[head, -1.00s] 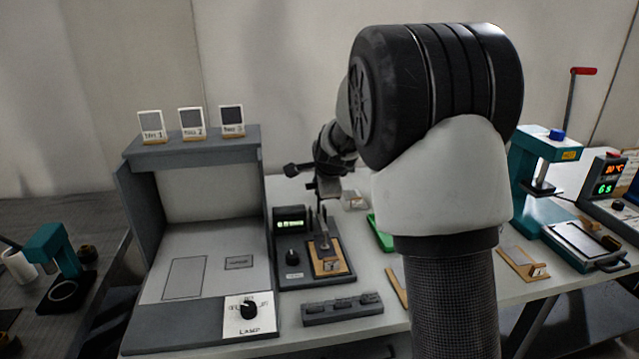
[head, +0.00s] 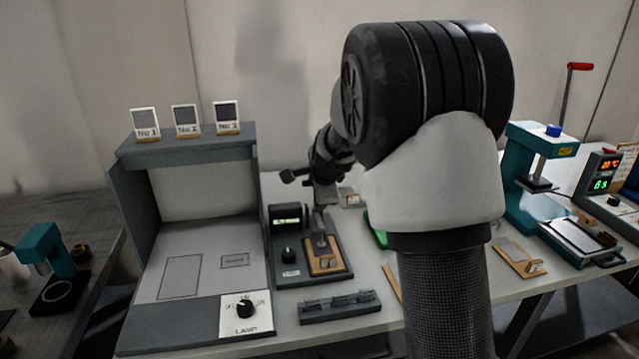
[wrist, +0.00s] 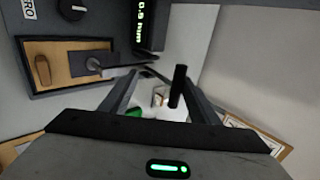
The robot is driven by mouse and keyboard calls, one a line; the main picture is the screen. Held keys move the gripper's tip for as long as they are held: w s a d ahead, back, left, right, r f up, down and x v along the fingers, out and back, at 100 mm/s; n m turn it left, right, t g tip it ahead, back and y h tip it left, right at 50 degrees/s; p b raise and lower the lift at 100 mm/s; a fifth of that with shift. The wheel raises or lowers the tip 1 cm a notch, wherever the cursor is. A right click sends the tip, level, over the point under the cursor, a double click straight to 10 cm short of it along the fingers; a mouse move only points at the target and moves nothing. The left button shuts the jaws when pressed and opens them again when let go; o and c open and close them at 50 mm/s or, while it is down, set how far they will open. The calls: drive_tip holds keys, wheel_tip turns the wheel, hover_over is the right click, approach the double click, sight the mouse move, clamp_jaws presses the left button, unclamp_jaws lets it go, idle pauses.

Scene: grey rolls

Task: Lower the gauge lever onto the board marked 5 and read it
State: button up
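The gauge (head: 291,262) is a dark block with a green-lit display (head: 287,219) and a black knob. Its display also shows in the wrist view (wrist: 141,22), reading about 0.9 mm, though the digits are blurred. A wooden board (head: 331,262) with a grey plate lies on the gauge base; it also shows in the wrist view (wrist: 40,49). I cannot read its mark. The lever (wrist: 118,70) reaches across the board's edge, ending in a black handle (wrist: 178,86). My gripper (wrist: 160,98) is open, its fingers on either side of the handle, nearer the right finger.
A lamp booth (head: 190,147) with several numbered cards on top stands left of the gauge. A low dark rack (head: 340,308) lies in front. A teal press (head: 532,175) and another board (head: 518,257) are at right. My arm hides the table's middle.

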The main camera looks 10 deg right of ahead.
drive_tip(key=p+v, duration=0.5)
drive_tip(key=v, duration=1.2)
drive_tip(key=shift+s, duration=0.1)
drive_tip(key=s+r+n+g, duration=0.1)
drive_tip(key=s+n+g, duration=0.2)
drive_tip(key=s+n, duration=2.05)
drive_tip(key=s+r+m+p, duration=0.2)
drive_tip(key=r+p, duration=0.5)
drive_tip(key=s+r+m+p, duration=0.3)
drive_tip(key=r+p, duration=0.4)
drive_tip(key=r, duration=0.1)
drive_tip(key=shift+a+p, duration=0.35)
drive_tip(key=shift+a, duration=0.1)
drive_tip(key=shift+m, duration=0.25)
